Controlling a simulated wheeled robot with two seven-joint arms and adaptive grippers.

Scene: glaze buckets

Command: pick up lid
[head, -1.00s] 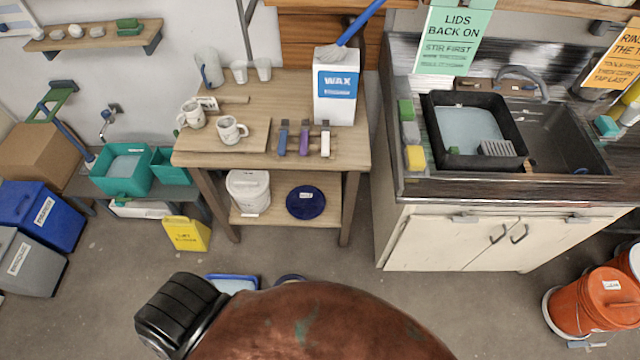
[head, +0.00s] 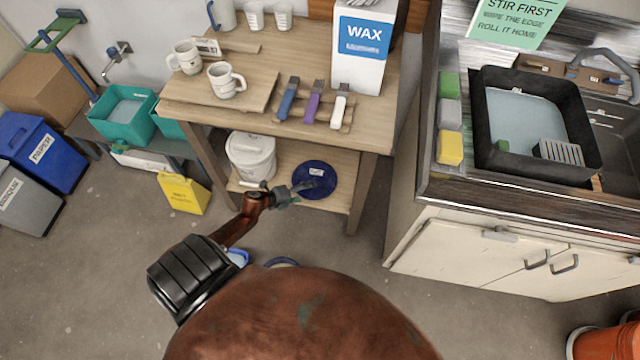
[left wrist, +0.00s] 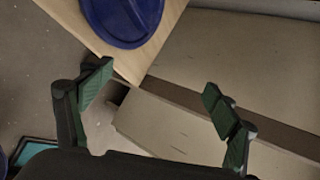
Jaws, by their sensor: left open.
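A round dark blue lid (head: 322,180) with a small white label lies flat on the lower shelf of the wooden table, right of a white bucket. In the left wrist view the lid (left wrist: 104,22) is at the top, cut off by the frame edge. My left gripper (head: 290,194) is just left of and in front of the lid, apart from it as far as I can tell. In the left wrist view its green-padded fingers (left wrist: 158,95) are spread wide with nothing between them. My right gripper is out of view.
The white lidded bucket (head: 252,157) stands beside the lid. The tabletop (head: 385,128) hangs over the lower shelf (head: 332,203), and a front table leg (head: 362,196) stands to the right. Blue-rimmed items on the floor are partly hidden by my body.

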